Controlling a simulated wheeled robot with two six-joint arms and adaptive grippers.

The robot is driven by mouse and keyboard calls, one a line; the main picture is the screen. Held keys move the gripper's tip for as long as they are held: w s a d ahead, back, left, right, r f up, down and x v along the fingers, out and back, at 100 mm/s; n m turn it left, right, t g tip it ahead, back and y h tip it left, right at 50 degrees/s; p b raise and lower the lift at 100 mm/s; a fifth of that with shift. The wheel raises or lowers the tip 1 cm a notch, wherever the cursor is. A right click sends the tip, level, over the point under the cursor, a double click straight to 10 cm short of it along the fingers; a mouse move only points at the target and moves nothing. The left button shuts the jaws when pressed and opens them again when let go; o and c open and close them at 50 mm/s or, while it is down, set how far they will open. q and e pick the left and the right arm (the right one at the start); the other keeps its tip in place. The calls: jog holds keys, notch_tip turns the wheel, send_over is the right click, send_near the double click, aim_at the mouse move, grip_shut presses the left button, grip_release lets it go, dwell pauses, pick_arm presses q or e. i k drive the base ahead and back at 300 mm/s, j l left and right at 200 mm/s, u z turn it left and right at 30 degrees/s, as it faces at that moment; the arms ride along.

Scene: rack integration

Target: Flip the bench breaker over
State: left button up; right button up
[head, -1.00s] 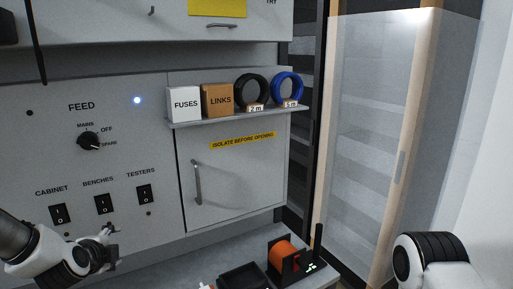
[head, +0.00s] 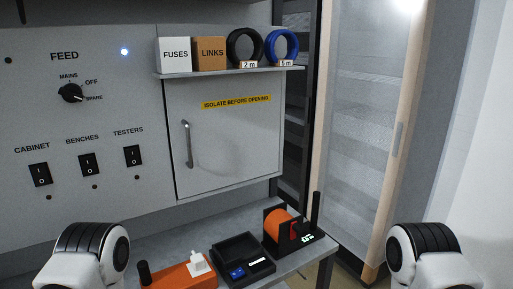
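The bench breaker is the black rocker switch (head: 89,164) under the word BENCHES on the grey panel, in the head view. It stands between the CABINET switch (head: 40,174) and the TESTERS switch (head: 132,155). Its rocker carries I and O marks, but it is too small to tell which side is pressed in. A small dark dot sits below each switch. Only arm links of mine show at the lower left and lower right. Neither gripper is in view, and nothing touches the breaker.
A FEED dial (head: 71,93) and a lit lamp (head: 124,52) are above the switches. A closed cabinet door (head: 235,140) is to the right, under a shelf (head: 230,72) with boxes and cable coils. An orange box (head: 180,276), black tray (head: 243,254) and orange spool (head: 283,227) stand on the bench.

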aim_at(88, 162)
jog(key=u, duration=1.2)
